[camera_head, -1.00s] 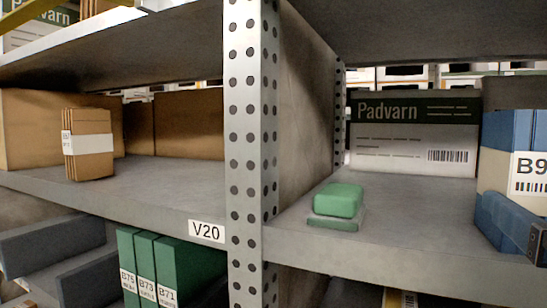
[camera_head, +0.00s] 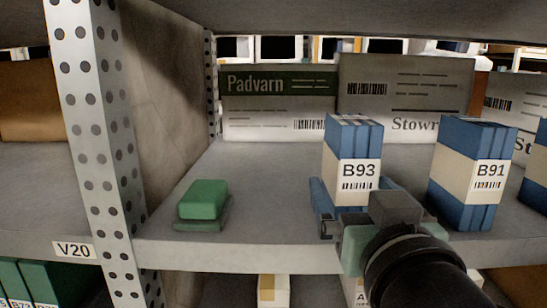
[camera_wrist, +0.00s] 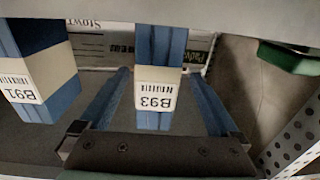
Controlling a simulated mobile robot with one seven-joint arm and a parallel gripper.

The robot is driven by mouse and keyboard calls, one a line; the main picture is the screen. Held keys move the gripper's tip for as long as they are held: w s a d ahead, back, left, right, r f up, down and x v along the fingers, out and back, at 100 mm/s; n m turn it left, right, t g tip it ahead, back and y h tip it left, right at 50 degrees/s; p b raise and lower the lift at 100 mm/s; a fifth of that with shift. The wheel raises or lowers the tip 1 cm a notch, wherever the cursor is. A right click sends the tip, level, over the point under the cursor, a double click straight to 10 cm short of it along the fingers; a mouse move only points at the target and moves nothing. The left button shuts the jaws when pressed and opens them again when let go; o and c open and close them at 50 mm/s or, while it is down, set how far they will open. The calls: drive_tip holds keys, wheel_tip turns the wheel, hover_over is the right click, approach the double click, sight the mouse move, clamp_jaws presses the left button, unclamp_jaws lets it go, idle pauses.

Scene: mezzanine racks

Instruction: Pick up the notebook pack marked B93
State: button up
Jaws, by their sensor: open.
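The notebook pack marked B93 (camera_head: 352,140) is a blue bundle with a cream band and a white barcode label, standing upright on the grey shelf. My gripper (camera_head: 350,200) is at the shelf's front edge, low in front of the pack. In the wrist view the B93 pack (camera_wrist: 160,50) appears upside down, between the two blue fingers of my gripper (camera_wrist: 158,85). The fingers are spread wide, with gaps on both sides of the pack. In the head view my wrist hides part of the pack's lower right side.
A similar pack marked B91 (camera_head: 470,175) stands to the right, with another blue pack (camera_head: 535,170) at the edge. A green block (camera_head: 203,200) lies to the left. Padvarn (camera_head: 278,105) and Stowr-labelled (camera_head: 405,95) boxes stand behind. A perforated post (camera_head: 95,140) rises at left; an upper shelf is overhead.

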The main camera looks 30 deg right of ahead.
drive_tip(key=x, duration=0.5)
drive_tip(key=shift+s+d, duration=0.1)
drive_tip(key=shift+s+r, duration=0.1)
clamp_jaws()
